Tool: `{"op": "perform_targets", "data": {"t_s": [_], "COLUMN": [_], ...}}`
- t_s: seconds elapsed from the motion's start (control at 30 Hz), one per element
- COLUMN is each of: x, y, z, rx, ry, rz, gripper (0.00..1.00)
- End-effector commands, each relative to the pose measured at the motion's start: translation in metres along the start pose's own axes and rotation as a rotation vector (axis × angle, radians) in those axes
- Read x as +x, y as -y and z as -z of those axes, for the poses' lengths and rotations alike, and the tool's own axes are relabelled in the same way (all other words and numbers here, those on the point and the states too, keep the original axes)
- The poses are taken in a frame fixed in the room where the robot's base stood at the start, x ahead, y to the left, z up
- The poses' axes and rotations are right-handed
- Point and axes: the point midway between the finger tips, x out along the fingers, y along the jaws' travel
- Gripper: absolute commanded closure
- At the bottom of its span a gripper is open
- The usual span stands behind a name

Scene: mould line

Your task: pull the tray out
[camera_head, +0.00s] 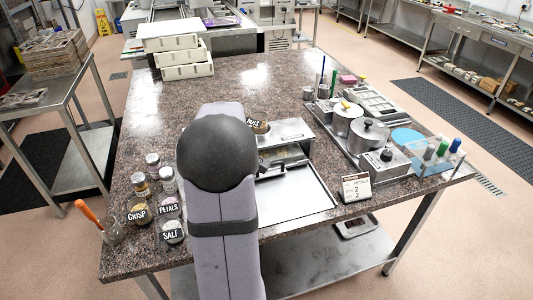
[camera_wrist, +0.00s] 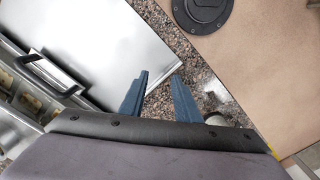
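A flat, shiny metal tray surface (camera_head: 296,194) lies on the granite table in front of a metal housing (camera_head: 290,132). A dark bar handle (camera_head: 284,167) shows between the two. In the wrist view the shiny metal surface (camera_wrist: 112,48) fills the upper left, with the handle (camera_wrist: 48,70) at its left side. My gripper (camera_wrist: 160,78) has two blue fingers, apart with nothing between them. They are near the metal surface's lower right corner, over the granite, away from the handle. In the head view my arm hides the gripper and part of the housing.
Jars (camera_head: 140,214) stand left of my arm. A small sign (camera_head: 356,187) stands right of the metal surface, near pots on a steel tray (camera_head: 346,152). White boxes (camera_head: 180,50) are stacked at the back left. The table's middle back is clear.

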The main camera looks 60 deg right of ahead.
Motion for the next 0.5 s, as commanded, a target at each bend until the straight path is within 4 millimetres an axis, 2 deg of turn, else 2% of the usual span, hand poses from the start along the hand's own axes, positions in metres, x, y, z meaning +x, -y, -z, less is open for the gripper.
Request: {"op": "perform_targets", "data": {"t_s": [0.03,0.1,0.2,0.33,0.5], "x": [-0.006,-0.020,-0.039,-0.059,-0.073], "y": [-0.027,-0.060,-0.099,-0.134,-0.153], "z": [0.009,0.017,0.026,0.034,0.038], "rx": [-0.139,-0.324,-0.541,-0.733,-0.846], "ry": [0.016,0.053,0.118,0.197,0.255], "rz": [-0.064,-0.143,-0.237,-0.316,-0.360], "gripper": [0.70,0.70,0.70,0.70,0.70]}}
